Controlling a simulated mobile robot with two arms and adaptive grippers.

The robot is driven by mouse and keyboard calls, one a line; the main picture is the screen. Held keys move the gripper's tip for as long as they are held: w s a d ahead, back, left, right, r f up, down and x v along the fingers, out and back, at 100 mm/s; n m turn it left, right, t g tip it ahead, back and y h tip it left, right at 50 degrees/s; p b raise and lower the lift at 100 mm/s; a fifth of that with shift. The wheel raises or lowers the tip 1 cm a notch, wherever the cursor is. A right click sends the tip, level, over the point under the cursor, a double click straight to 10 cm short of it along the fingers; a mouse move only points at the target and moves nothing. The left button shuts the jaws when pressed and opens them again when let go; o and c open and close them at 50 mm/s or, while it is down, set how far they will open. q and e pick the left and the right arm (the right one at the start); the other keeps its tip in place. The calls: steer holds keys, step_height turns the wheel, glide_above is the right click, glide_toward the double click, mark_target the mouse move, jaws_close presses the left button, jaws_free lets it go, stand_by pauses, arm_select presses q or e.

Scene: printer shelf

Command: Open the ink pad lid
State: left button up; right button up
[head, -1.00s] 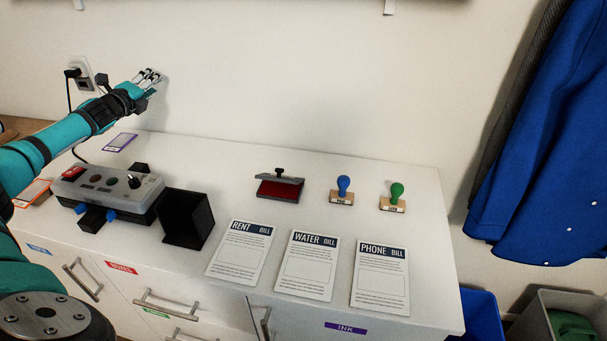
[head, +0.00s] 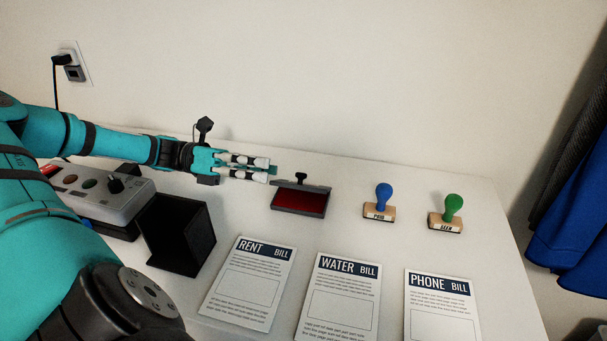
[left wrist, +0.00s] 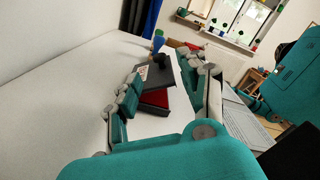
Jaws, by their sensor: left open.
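The ink pad (head: 299,202) lies on the white cabinet top, its red pad showing. Its grey lid (head: 317,187) stands tilted up at the back edge, with a black knob (head: 301,177) on it. My left gripper (head: 269,169) is open and empty, just left of and slightly behind the lid, its fingers pointing right. In the left wrist view the lid (left wrist: 160,80) and the red pad (left wrist: 155,98) appear between the two spread fingers (left wrist: 168,88), and I cannot tell whether they touch. My right gripper is not in view.
A blue-handled stamp (head: 384,196) and a green-handled stamp (head: 452,207) stand to the right. Rent (head: 250,283), water (head: 340,300) and phone (head: 440,305) bills lie in front. A black open box (head: 178,235) and a grey control box (head: 95,195) are left. A wall stands behind.

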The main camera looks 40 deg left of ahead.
mark_target(301, 175)
arm_select(q)
steer(key=x, duration=0.8)
steer(key=shift+c, duration=0.2)
jaws_close()
steer(key=shift+a, duration=0.1)
